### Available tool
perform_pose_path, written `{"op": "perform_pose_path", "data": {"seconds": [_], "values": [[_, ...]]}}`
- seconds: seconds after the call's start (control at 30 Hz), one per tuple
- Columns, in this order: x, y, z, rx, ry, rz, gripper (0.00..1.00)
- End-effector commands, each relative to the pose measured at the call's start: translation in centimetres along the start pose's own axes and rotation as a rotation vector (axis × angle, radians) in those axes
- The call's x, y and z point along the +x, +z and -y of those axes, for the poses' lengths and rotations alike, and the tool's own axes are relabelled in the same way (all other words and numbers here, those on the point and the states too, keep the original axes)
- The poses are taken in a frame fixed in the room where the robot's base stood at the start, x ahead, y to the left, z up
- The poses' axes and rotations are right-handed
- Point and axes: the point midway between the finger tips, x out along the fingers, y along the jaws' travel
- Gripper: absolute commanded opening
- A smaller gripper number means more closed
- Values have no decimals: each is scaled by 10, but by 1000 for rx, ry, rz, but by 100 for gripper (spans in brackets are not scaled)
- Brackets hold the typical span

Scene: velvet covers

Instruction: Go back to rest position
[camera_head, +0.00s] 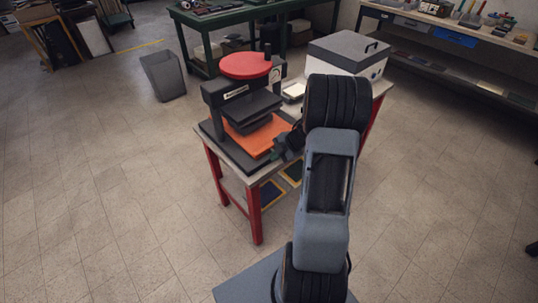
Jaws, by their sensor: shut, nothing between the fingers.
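My arm rises from the bottom of the head view and reaches toward the small table with red legs (256,214). My gripper (279,153) is small and partly hidden beside the arm, close to the right front edge of the orange sheet (275,133). It is shut with nothing seen in it. I cannot tell whether it touches the sheet. The press (214,97) stands on the table, with a red round wheel (246,66) on top and dark plates above the orange sheet.
A white box with a grey lid (349,50) stands behind my arm on the table. A grey bin (163,76) stands on the floor at the left. A green workbench (208,32) and a shelf bench (455,41) stand behind.

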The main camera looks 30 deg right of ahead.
Motion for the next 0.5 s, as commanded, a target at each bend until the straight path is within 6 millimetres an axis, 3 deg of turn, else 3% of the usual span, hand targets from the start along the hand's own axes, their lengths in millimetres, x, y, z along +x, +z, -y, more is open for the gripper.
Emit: {"op": "perform_pose_path", "data": {"seconds": [0.03,0.2,0.5], "values": [[-13,1,-1,4,4,2,0],[-42,2,1,7,3,4,0],[-66,2,1,5,0,1,0]]}}
